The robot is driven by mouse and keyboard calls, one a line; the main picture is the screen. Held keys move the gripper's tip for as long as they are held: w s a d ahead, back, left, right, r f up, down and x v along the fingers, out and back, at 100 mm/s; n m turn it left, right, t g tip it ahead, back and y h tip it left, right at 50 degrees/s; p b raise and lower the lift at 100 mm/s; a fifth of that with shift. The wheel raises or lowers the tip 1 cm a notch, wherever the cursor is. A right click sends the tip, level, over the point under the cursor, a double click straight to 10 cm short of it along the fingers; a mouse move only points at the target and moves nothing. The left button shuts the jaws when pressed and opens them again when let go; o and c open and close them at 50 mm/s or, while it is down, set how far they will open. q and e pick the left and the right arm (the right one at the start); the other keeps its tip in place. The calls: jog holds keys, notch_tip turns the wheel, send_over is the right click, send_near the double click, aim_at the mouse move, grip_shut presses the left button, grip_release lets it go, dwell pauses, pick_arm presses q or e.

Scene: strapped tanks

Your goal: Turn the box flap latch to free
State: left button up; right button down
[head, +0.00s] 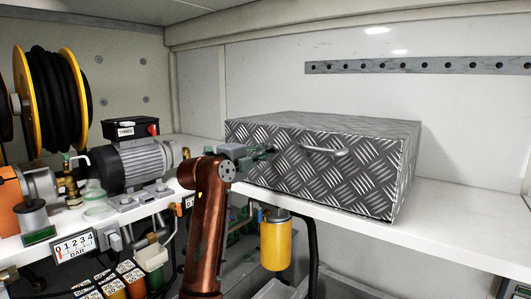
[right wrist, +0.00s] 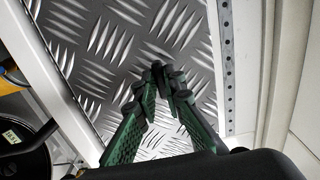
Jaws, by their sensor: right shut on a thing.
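The diamond-plate metal box (head: 330,165) stands on the white shelf at the right in the head view, its front flap closed. A grey bar handle (head: 326,152) is on the front. My right gripper (head: 268,151) is at the left part of the front face, left of the handle. In the right wrist view its green fingers (right wrist: 166,74) come together at dark tips against the diamond plate (right wrist: 125,35). They are shut on the small latch, which the fingertips mostly hide, so its angle cannot be told. My left gripper is not in view.
Left of the box are a grey motor pump (head: 145,162), a yellow hose reel (head: 75,95) and a pressure gauge (head: 75,246). A yellow filter bowl (head: 275,243) hangs below the shelf edge. The white shelf (head: 440,240) is clear in front of the box's right part.

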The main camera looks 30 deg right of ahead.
jog(key=c, duration=2)
grip_release()
jog(key=shift+w, duration=0.1)
jog(key=v, duration=1.2)
